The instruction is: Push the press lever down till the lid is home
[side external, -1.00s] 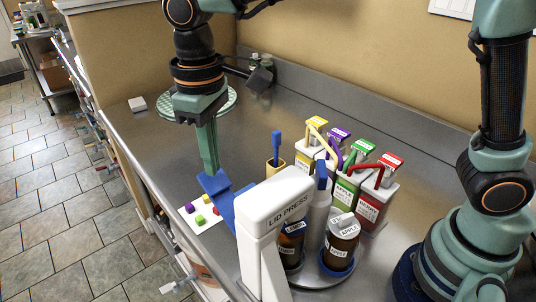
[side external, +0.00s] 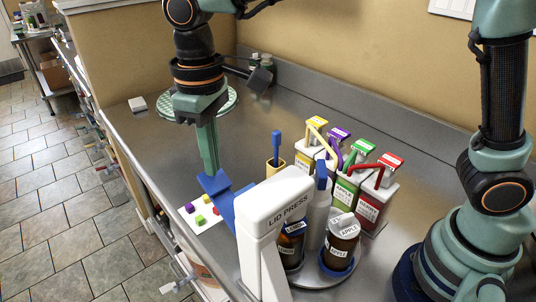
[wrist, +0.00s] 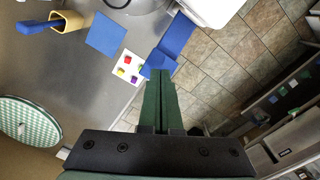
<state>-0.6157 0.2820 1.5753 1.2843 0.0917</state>
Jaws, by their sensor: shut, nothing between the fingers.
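The white lid press (side external: 275,200), marked LID PRESS, stands at the front of the counter in the side view. Its blue lever (side external: 226,209) reaches out to the left and ends in a flat blue paddle (side external: 213,183). The lever also shows in the wrist view (wrist: 176,36). My gripper (side external: 211,172) is shut and empty, pointing down with its fingertips at the paddle. In the wrist view my gripper (wrist: 158,75) meets the paddle's near edge. I cannot tell whether they touch or press. The lid and what lies under the press head are hidden.
Dark jars (side external: 341,243) on a round base stand right of the press. Several labelled cartons (side external: 352,187) with coloured handles stand behind. A tan cup (side external: 275,167) with a blue tool, a white card (side external: 200,214) with coloured cubes and a green checked disc (side external: 226,103) are nearby.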

